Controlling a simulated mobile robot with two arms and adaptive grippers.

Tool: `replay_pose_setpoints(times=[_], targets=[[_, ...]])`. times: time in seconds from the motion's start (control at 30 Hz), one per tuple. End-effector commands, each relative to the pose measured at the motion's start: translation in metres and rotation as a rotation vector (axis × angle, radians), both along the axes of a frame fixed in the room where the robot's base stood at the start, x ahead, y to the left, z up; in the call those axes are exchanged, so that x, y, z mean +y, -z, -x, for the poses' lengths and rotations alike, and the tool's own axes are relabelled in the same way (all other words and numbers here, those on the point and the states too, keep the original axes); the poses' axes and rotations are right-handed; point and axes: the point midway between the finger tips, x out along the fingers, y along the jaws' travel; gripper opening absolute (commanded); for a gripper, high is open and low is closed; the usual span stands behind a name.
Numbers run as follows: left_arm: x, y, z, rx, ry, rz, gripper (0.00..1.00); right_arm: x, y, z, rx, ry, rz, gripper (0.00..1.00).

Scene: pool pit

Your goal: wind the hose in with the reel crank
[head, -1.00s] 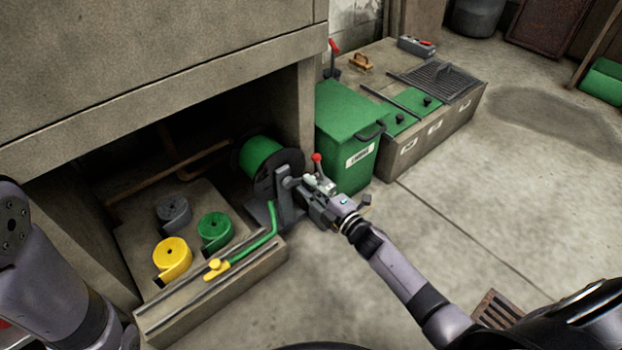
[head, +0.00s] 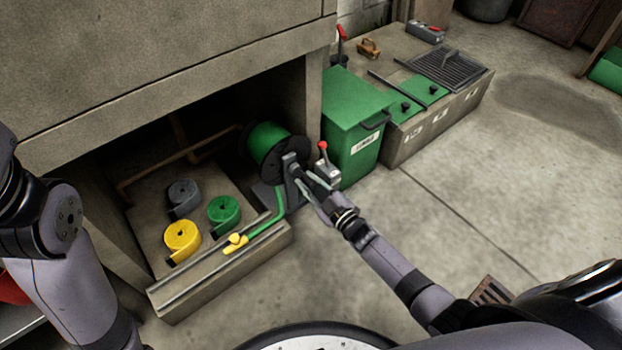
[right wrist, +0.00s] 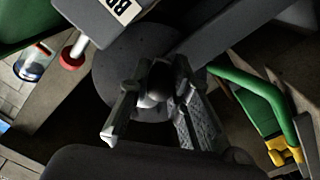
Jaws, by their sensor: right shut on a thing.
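The hose reel (head: 268,143) stands in the recess under the concrete block, with green hose wound on its drum. The green hose (head: 279,203) runs down from it to a yellow nozzle (head: 236,243) lying by the metal rails. My right gripper (head: 313,186) is at the reel's outer side, beside its grey post. In the right wrist view its fingers are shut on the crank handle (right wrist: 157,88), which is mostly hidden between them. A dark round disc lies behind the fingers. My left arm is at the left edge, its gripper out of view.
A red-knobbed lever (head: 323,147) stands close beside my right gripper. A green bin (head: 352,115) is just behind. Yellow (head: 182,238), green (head: 223,212) and grey (head: 184,195) rolls lie left of the hose. The floor at right is mostly clear.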

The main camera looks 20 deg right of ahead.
Motion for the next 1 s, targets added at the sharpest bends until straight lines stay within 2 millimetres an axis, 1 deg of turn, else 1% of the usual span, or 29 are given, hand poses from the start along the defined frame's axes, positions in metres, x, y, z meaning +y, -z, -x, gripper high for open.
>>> replay_pose_setpoints(times=[0.2,0.57,0.6,0.9,1.0], targets=[[-0.0003,0.0023,-0.0031,0.012,-0.001,-0.002,0.4,0.0006,0.002,0.0008,0.015,0.001,-0.031,0.0],[-0.0004,0.0024,-0.0041,0.016,-0.001,-0.002,0.4,0.0008,0.0021,0.0009,0.015,0.001,-0.032,0.0],[-0.0004,0.0024,-0.004,0.015,-0.001,-0.002,0.4,0.0007,0.0021,0.0009,0.015,0.001,-0.032,0.2],[0.0005,0.0007,-0.0031,0.012,0.002,0.005,0.4,0.0011,0.0013,0.0007,0.013,0.0,-0.031,0.4],[0.0008,0.0004,-0.0029,0.012,0.004,0.007,0.4,0.0012,0.0011,0.0006,0.013,-0.001,-0.032,0.4]])
